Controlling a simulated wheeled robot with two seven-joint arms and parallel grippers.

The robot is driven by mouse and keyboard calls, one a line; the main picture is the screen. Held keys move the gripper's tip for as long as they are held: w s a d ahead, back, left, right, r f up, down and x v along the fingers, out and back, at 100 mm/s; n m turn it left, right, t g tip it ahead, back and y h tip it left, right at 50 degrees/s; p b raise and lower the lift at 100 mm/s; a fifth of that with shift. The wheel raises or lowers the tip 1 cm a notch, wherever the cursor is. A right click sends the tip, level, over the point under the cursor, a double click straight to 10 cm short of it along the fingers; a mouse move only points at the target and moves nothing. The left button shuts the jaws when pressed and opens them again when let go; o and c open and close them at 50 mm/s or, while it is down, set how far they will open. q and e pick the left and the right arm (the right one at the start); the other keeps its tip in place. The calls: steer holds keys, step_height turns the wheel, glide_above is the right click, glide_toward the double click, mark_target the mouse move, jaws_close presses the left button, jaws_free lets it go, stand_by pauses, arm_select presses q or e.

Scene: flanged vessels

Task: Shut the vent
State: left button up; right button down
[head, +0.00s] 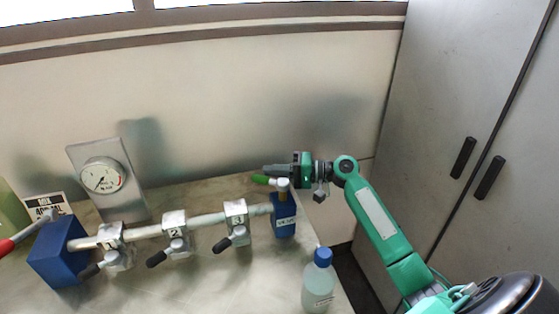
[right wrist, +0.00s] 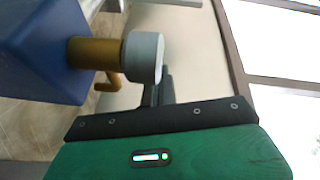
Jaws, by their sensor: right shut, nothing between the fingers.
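A valve with a green lever (head: 261,179) and a grey cap (head: 282,184) stands on a blue block (head: 284,222) at the right end of the pipe. The block's label is too small to read surely. The lever points left in the head view. My right gripper (head: 268,168) is shut and empty, its fingers pointing left just behind and above the lever. In the right wrist view the grey cap (right wrist: 145,58) on its brass stem (right wrist: 95,53) shows close beside the shut fingers (right wrist: 158,88); contact cannot be told. My left gripper is not in view.
The pipe (head: 205,219) carries several dark-handled valves numbered 1 to 3 (head: 236,217). At left are another blue block (head: 58,255) with a red lever (head: 20,238), a gauge (head: 102,176) and a sign (head: 43,205). A blue-capped bottle (head: 318,285) stands at the table's right edge.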

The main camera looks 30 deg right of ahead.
mark_target(266, 177)
steer(key=shift+a+f, duration=0.1)
stand_by(0.3)
arm_select(q)
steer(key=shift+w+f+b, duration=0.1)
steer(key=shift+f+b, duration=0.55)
steer(key=shift+b, duration=0.1)
arm_select(e)
steer(key=shift+a+f+n+g+y, duration=0.15)
steer(key=shift+n+g+y, duration=0.15)
steer(key=shift+n+g, duration=0.15)
steer(key=n+g+b, duration=0.1)
steer(key=a+n+g+y+b, duration=0.1)
steer(key=g+b, duration=0.1)
steer(key=a+n+g+y+b, duration=0.1)
steer(key=g+b, duration=0.1)
steer(key=shift+s+a+n+g, duration=0.1)
steer(key=shift+s+n+g, duration=0.15)
steer(key=shift+s+n, duration=0.1)
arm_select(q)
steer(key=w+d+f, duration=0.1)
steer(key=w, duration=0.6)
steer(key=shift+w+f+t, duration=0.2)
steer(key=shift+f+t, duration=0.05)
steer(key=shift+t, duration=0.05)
arm_select(e)
steer(key=shift+s+a, duration=0.15)
steer(key=shift+a, duration=0.1)
